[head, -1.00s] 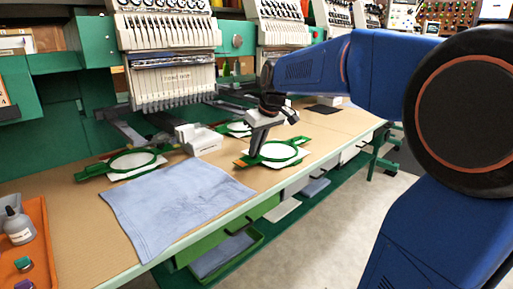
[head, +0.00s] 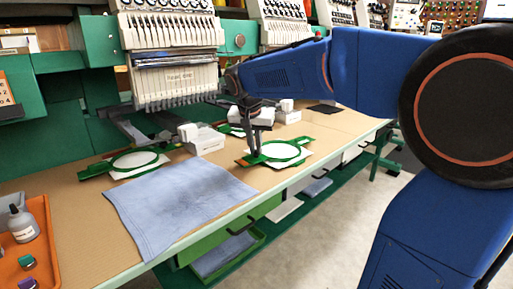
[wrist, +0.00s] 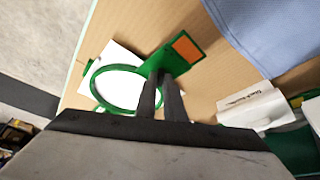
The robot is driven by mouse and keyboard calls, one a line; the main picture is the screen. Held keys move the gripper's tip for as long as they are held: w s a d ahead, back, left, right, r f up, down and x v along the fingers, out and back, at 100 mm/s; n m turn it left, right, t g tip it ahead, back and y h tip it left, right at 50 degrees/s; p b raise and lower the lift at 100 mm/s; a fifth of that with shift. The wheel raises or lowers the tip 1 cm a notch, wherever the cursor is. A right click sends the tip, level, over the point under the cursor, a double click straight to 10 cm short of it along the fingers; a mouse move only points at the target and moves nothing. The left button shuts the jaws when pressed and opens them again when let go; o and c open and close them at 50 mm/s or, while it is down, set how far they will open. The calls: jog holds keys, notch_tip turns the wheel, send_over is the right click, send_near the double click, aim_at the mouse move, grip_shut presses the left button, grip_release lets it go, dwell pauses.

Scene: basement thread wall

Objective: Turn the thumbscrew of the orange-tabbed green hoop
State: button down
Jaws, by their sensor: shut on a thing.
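The orange-tabbed green hoop (head: 301,144) lies on white cloth near the table's front edge. Its ring (wrist: 94,79) is in the left half of the wrist view, and its orange tab (wrist: 187,48) is right of the fingertips. My gripper (head: 255,154) points down at the hoop's tab end, between the ring and the orange patch. In the wrist view my gripper (wrist: 161,76) has its two dark fingers close together, shut on the thumbscrew. The thumbscrew itself is hidden by the fingers.
Another green hoop (head: 135,160) lies to the left, and a third (head: 229,129) lies behind. A blue cloth (head: 180,205) covers the table front. White boxes (head: 206,143) stand behind, below the embroidery machine (head: 172,80). An orange tray (head: 42,250) is at the left.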

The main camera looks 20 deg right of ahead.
jog(key=m, duration=0.2)
jog(key=m+g, duration=0.1)
jog(key=m, duration=0.1)
jog(key=m+h, duration=0.1)
jog(key=m, duration=0.1)
jog(key=shift+w+a+g, duration=0.15)
jog(key=shift+w+g, duration=0.1)
jog(key=shift+g, duration=0.15)
jog(key=shift+m, duration=0.3)
jog(key=c, duration=1.8)
grip_release()
jog(key=shift+c, duration=0.2)
jog(key=v, duration=1.7)
jog(key=shift+a, duration=0.4)
